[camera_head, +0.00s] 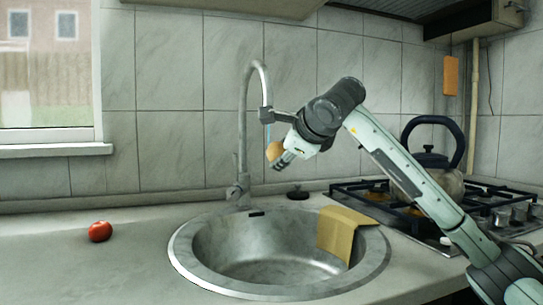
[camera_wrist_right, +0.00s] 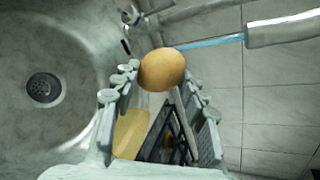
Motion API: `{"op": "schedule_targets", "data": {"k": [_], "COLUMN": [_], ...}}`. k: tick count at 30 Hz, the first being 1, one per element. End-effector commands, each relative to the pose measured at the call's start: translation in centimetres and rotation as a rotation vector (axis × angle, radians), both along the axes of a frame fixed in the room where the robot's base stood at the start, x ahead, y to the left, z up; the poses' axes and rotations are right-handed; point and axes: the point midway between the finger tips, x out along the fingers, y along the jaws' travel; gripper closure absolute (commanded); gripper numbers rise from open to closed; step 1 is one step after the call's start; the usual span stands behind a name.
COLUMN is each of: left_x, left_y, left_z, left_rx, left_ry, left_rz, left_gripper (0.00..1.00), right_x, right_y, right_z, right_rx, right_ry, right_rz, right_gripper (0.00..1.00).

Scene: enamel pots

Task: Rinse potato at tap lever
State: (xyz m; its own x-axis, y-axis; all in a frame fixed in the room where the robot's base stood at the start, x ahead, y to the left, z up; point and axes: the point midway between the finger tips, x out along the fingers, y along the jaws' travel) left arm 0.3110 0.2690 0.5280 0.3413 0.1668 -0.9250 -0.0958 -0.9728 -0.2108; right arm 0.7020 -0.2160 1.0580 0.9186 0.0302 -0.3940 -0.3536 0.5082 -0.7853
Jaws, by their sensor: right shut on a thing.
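My right gripper (camera_head: 284,157) is shut on a tan potato (camera_head: 274,150), held above the sink just below the spout of the tap (camera_head: 243,115). A thin blue water stream (camera_head: 268,132) runs from the spout down to the potato. In the right wrist view the potato (camera_wrist_right: 163,69) sits at the fingertips, and the stream (camera_wrist_right: 212,43) reaches it from the spout (camera_wrist_right: 283,29). The tap lever (camera_head: 238,190) is at the tap's base, behind the sink (camera_head: 189,270). My left gripper is not in view.
A red tomato (camera_head: 100,231) lies on the counter (camera_head: 60,265) at left. A yellow cloth (camera_head: 345,231) hangs over the sink's right rim. A dark plug (camera_head: 297,192) lies behind the sink. A kettle (camera_head: 446,181) stands on the gas hob (camera_head: 405,222) at right. The left counter is mostly clear.

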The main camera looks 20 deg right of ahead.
Motion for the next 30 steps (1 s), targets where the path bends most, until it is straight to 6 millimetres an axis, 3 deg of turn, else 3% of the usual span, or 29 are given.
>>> {"op": "schedule_targets", "data": {"k": [24, 30], "left_x": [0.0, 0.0], "left_y": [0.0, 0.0], "left_z": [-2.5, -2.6], "left_rx": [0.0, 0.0], "left_ry": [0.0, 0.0], "left_rz": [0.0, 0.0], "left_gripper": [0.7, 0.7], "right_x": [-6.6, -7.2], "right_y": [-0.2, -0.2], "right_z": [0.0, 0.0], "right_rx": [-0.001, 0.0], "right_ry": [-0.004, -0.001], "right_rz": [0.001, 0.0], "right_gripper": [0.87, 0.87]}}
